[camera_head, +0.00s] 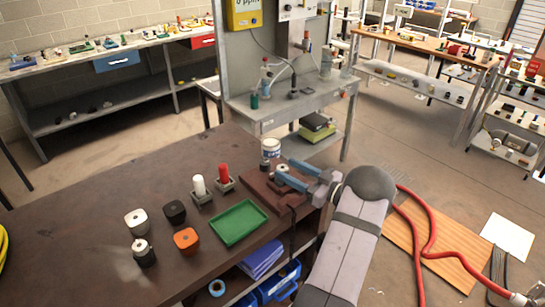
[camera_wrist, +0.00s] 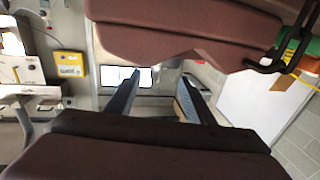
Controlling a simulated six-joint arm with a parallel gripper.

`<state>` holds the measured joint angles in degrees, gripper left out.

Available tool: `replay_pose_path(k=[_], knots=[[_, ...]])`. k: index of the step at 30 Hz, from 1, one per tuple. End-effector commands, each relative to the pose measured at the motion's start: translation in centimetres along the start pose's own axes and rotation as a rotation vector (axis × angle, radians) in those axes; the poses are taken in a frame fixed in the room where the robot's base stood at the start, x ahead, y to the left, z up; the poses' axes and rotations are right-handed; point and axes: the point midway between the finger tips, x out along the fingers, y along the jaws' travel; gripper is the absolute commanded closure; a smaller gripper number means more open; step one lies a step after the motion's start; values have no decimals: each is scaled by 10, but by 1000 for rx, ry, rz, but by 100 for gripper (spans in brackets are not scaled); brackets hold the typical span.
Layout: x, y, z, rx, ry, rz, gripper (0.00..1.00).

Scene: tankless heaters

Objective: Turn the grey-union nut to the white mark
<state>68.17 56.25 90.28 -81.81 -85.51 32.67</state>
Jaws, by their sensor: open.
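A reddish-brown block fixture (camera_head: 258,188) stands at the right end of the dark workbench. A small grey round fitting with a pale top (camera_head: 282,169) shows on it, partly covered by my gripper; I take it for the grey-union nut. My gripper (camera_head: 284,167) reaches in from the right with its two blue-grey fingers apart, one on either side of the fitting as seen from the head; contact cannot be told. In the wrist view my gripper (camera_wrist: 159,75) is open with nothing visible between its fingers. No white mark can be made out.
A green tray (camera_head: 238,223), red (camera_head: 224,174) and white (camera_head: 199,186) cylinders in holders, an orange block (camera_head: 186,240) and a white tub (camera_head: 271,147) stand nearby. A grey stand with a yellow box (camera_head: 243,14) is behind. The bench's left part is mostly clear.

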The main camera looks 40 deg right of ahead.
Motion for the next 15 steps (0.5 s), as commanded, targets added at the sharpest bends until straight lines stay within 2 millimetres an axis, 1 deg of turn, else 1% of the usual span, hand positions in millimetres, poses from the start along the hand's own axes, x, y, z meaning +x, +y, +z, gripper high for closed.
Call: replay_pose_path(k=[3, 8, 11, 15], knots=[[-4, -3, 3, 12, -13, -3, 52], [-2, -4, 4, 12, -14, -5, 52], [5, -4, 2, 11, -13, -6, 52], [20, -4, 2, 11, -14, -7, 52]])
